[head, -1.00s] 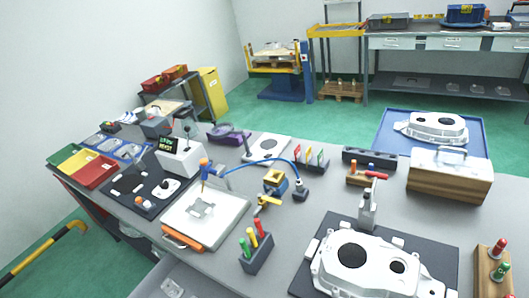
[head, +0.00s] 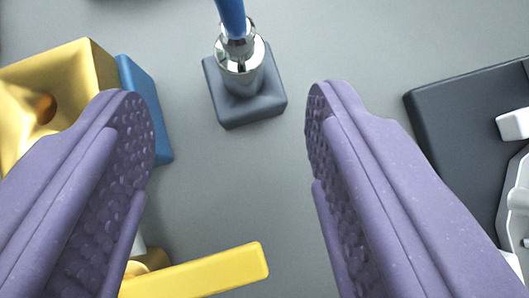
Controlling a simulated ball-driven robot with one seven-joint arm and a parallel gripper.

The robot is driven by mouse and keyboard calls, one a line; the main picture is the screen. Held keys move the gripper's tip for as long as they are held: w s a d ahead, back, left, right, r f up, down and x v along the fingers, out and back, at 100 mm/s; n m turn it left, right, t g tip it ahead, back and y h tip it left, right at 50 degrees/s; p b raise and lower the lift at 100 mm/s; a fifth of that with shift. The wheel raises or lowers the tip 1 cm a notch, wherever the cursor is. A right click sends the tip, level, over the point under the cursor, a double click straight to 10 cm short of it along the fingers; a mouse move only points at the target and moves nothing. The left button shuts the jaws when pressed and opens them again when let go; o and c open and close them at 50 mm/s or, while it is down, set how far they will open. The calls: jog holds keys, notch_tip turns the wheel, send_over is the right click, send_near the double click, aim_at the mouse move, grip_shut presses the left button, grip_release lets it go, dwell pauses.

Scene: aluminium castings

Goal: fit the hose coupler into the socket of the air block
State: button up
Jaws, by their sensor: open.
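The hose coupler (head: 240,62) is a shiny metal cylinder with a blue hose (head: 231,16) leaving its top. It stands in a dark grey square holder (head: 250,108) on the grey bench, top centre. My gripper (head: 228,112) is open and empty. Its two purple fingers lie left and right of the coupler in the picture, apart from it, with the coupler just beyond the fingertips. The brass air block (head: 62,82) with a blue part (head: 143,105) is at the left, partly hidden by the left finger. A round dark opening shows in its brass face.
A yellow lever (head: 200,274) sticks out to the right from below the air block, low between the fingers. A dark mat (head: 455,130) with a white casting (head: 518,195) lies at the right edge. The bench between the fingers is otherwise bare.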

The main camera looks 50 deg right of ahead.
aim_at(238, 63)
jog(key=f, duration=0.1)
jog(key=f+b, duration=0.1)
jog(key=shift+w+d+f, duration=0.3)
jog(key=b+x, duration=0.2)
jog(key=x, duration=0.3)
jog(key=shift+w+d+r+b, duration=0.25)
jog(key=shift+d+b, duration=0.1)
jog(key=shift+b, duration=0.05)
jog(key=shift+w+d+f, duration=0.15)
jog(key=shift+w, duration=0.15)
grip_shut()
